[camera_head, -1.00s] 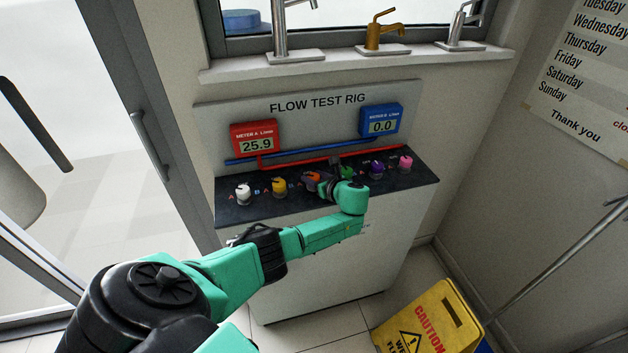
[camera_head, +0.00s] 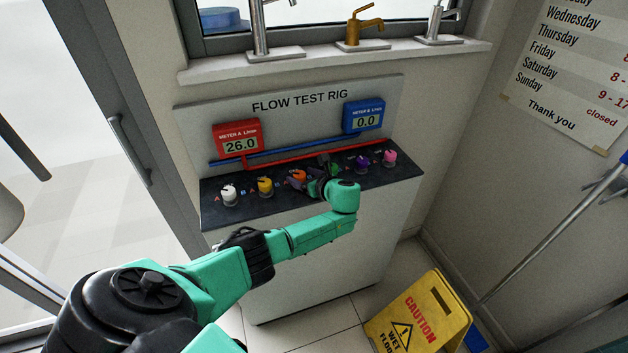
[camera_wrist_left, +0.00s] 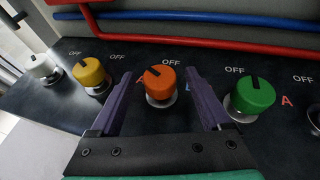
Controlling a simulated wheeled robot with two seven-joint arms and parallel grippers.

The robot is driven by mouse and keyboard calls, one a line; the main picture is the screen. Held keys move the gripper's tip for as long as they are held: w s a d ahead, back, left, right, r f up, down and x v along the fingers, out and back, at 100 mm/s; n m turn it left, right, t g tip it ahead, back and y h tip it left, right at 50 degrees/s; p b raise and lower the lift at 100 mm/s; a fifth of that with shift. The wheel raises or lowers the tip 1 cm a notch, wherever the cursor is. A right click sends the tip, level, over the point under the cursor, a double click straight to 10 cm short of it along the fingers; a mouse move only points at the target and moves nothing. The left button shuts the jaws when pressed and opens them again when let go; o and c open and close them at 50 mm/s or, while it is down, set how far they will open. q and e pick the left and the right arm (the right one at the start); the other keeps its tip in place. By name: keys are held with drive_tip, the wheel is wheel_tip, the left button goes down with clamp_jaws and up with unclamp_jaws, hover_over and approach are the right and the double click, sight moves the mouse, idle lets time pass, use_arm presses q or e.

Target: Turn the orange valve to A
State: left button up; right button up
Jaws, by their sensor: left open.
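The orange valve (camera_head: 299,176) is a round knob on the dark top of the flow test rig, between the yellow and green valves. In the left wrist view the orange valve (camera_wrist_left: 160,84) stands between the two purple fingers of my left gripper (camera_wrist_left: 158,78), with a gap on each side. The gripper is open. The knob's black mark lies on the left part of its top. An OFF label is behind it; a small blue letter shows partly at its right. In the head view my left gripper (camera_head: 316,183) is just right of the knob. My right gripper is out of view.
The green valve (camera_wrist_left: 253,95) is close outside the right finger, the yellow valve (camera_wrist_left: 89,74) outside the left. White, purple and pink valves share the row. Red and blue pipes run behind. Meter A (camera_head: 238,143) reads 26.0, meter B (camera_head: 364,117) 0.0. A yellow caution sign (camera_head: 420,315) stands on the floor.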

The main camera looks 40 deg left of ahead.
use_arm(q)
drive_tip(key=v, duration=1.2)
drive_tip(key=shift+d+r+b, duration=0.2)
drive_tip(key=shift+d+b, duration=0.05)
drive_tip(key=shift+b, duration=0.2)
drive_tip(key=shift+s, duration=0.15)
